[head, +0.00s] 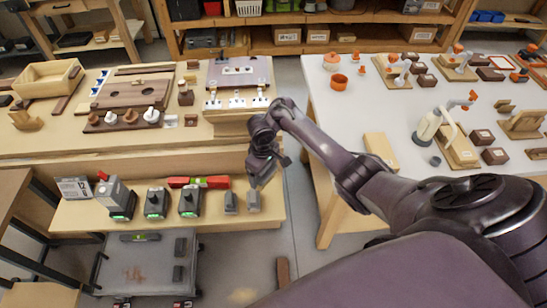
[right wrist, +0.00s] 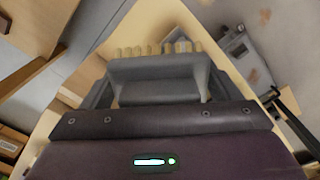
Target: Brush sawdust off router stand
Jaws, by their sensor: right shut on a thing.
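My right gripper (head: 258,183) reaches over the right end of the low wooden shelf in the head view. In the right wrist view it is shut on a grey brush (right wrist: 158,68) with a row of tan bristles pointing away from the palm. In the head view I cannot clearly tell the brush from the grey blocks below the gripper. The grey router stand (head: 202,268) is low at the left, below the shelf, with brown sawdust (head: 133,273) on its top. Part of the stand (right wrist: 238,48) shows at upper right in the right wrist view. My left gripper is out of view.
A white table (head: 345,112) is to the right. Bare floor lies between them.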

